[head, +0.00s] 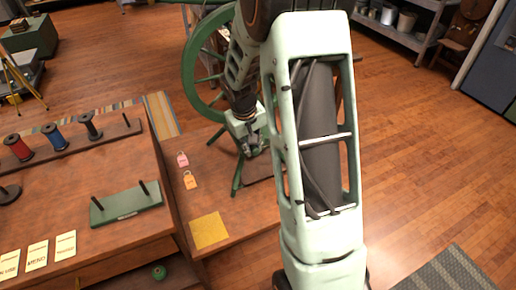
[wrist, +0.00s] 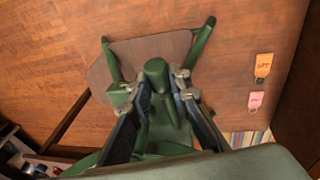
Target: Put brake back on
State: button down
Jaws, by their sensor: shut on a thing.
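My gripper (head: 252,143) reaches down beside the green spinning wheel (head: 190,76). In the wrist view its two fingers (wrist: 163,88) close on a green round-ended part (wrist: 157,70). I cannot tell whether this part is the brake, or whether it is loose or fixed to the wheel's frame. Green legs (wrist: 110,58) and a brown board (wrist: 150,48) show around and beneath it. My arm hides much of the wheel in the head view.
A pink tag (head: 182,159) and an orange tag (head: 190,180) lie left of the gripper. A yellow cloth (head: 209,231) lies nearer. A table at left carries spools (head: 54,137), a green peg stand (head: 126,204) and cards (head: 37,255).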

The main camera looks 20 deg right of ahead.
aim_at(254, 153)
jog(key=shift+s+f+t+b, duration=0.15)
jog(key=shift+f+t+b, duration=0.6)
jog(key=shift+b, duration=1.5)
jog(key=shift+s+f+t+b, duration=0.1)
jog(key=shift+f+t+b, duration=0.6)
jog(key=shift+b, duration=1.55)
jog(key=t+b, duration=0.1)
jog(key=b, duration=0.2)
jog(key=shift+f, duration=0.1)
jog(key=shift+b, duration=0.35)
jog(key=shift+t+b, duration=0.35)
jog(key=shift+b, duration=0.25)
jog(key=c, duration=1.8)
grip_release()
jog(key=shift+r+p, duration=0.2)
jog(key=shift+p, duration=0.2)
